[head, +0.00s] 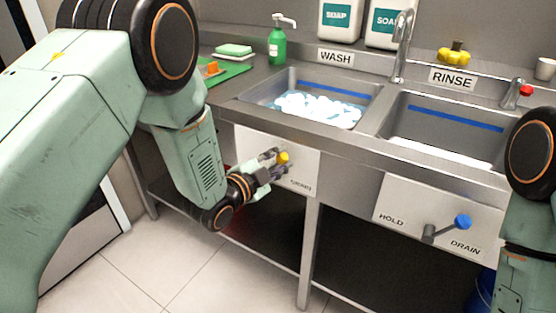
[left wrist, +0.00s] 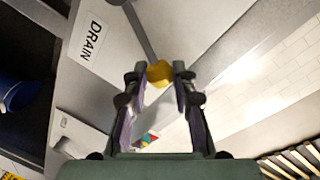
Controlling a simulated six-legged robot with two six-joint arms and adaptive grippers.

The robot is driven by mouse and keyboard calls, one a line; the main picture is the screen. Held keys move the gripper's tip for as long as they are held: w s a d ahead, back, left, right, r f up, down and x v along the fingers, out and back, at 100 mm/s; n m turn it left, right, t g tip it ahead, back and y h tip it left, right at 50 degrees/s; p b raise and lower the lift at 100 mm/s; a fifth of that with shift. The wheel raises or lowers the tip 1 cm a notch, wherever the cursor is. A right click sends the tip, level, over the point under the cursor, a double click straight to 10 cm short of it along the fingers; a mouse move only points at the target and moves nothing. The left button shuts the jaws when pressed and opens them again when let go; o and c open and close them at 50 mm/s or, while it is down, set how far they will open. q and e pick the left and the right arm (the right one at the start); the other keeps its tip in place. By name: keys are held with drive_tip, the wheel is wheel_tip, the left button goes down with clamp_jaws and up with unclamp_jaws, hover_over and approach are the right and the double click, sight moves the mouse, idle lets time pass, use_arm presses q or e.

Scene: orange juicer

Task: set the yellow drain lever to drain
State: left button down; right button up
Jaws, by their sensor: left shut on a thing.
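The yellow knob of the drain lever (head: 283,157) shows at the white panel under the wash sink. In the left wrist view the yellow knob (left wrist: 160,73) sits between my left fingertips, at the end of a grey lever arm (left wrist: 143,30). My left gripper (head: 277,165) is shut on this knob; it also shows in the left wrist view (left wrist: 159,82). The DRAIN label (left wrist: 93,38) is to the left of the lever there. The lever's pivot is hidden by my gripper. My right gripper is out of view.
A second lever with a blue knob (head: 462,222) stands on the rinse panel (head: 400,207), between HOLD and DRAIN labels. The wash sink (head: 258,94) holds foamy water. A table leg (head: 310,255) stands below right of my left gripper. Open floor lies in front.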

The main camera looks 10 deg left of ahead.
use_arm(q)
drive_tip(key=c, duration=1.1)
unclamp_jaws()
drive_tip(key=shift+o, duration=0.2)
drive_tip(key=v, duration=1.2)
